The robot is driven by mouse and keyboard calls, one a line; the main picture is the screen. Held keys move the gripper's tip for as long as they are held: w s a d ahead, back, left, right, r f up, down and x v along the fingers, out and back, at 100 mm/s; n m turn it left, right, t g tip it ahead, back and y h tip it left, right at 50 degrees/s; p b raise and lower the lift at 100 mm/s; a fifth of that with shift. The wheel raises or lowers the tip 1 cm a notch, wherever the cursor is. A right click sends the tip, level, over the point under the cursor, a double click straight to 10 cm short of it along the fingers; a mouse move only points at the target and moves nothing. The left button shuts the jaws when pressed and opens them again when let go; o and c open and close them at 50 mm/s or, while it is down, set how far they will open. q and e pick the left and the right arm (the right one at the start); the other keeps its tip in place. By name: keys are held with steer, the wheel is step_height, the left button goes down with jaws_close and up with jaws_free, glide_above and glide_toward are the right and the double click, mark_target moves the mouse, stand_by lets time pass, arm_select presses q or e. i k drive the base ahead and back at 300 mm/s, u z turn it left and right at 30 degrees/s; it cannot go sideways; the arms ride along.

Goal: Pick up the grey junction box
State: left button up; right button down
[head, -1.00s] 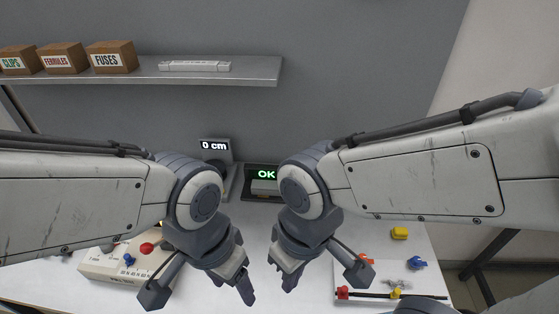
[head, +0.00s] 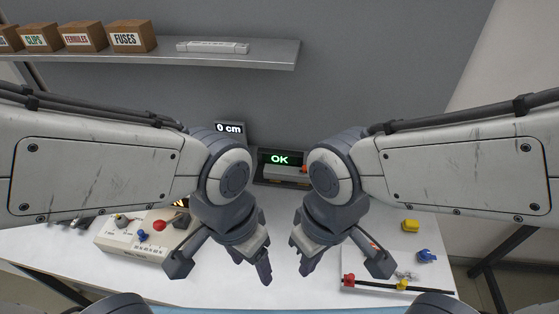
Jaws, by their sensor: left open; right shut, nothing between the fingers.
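A small grey block (head: 281,171) shows low in front of the green "OK" screen, between my two wrists. It is partly covered by my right arm, and I cannot tell for sure that it is the grey junction box. My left gripper (head: 260,265) hangs over the table left of centre, open and empty. My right gripper (head: 304,262) hangs just right of it, shut and empty. Both are in front of the grey block and apart from it.
A beige control box (head: 128,243) with a red button stands at left. A yellow block (head: 411,226), a blue part (head: 427,256) and a black rail (head: 385,287) lie at right. A "0 cm" display (head: 229,128) stands behind. A shelf (head: 270,57) holds several cartons.

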mark_target(295, 175)
steer(key=u, duration=2.55)
steer(key=k, duration=0.5)
steer(key=z, duration=1.2)
